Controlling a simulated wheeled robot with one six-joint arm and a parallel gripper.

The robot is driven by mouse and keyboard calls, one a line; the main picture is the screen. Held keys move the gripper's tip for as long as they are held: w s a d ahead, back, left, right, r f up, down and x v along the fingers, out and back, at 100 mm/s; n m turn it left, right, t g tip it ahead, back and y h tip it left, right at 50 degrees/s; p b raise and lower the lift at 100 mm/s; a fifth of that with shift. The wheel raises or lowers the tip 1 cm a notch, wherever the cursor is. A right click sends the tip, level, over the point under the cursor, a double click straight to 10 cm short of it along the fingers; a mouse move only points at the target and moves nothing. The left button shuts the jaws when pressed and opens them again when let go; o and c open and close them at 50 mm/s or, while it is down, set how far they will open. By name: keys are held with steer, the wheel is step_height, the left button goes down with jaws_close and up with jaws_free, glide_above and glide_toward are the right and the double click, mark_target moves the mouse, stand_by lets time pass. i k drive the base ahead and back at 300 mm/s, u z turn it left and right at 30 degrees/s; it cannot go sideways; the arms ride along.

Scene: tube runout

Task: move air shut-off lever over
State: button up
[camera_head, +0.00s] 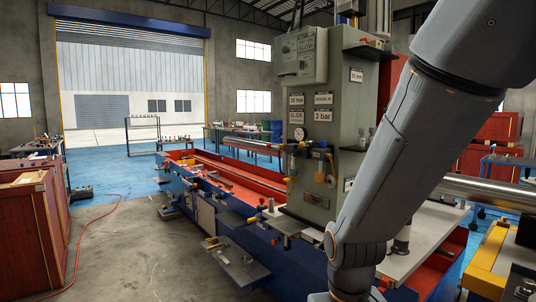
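A grey-green machine cabinet (345,95) stands right of the middle, with a round pressure gauge (302,145) on its front. Signs above the gauge include one that reads 3 bar (323,115). My arm crosses the right side and runs down to the bottom edge, in front of part of the cabinet. My gripper does not show.
A long blue machine bed (180,190) with a red inside runs back left from the cabinet. A metal shelf (237,266) juts out low at its front. A red crate (35,225) stands at left, near a red hose (95,225). Open grey floor lies between.

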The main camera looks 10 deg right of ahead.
mark_target(269, 145)
steer(key=u, duration=0.45)
steer(key=k, duration=0.55)
steer(key=u, duration=0.9)
steer(key=i, duration=1.95)
steer(key=z, duration=1.3)
steer(key=i, duration=0.8)
steer(key=z, duration=0.8)
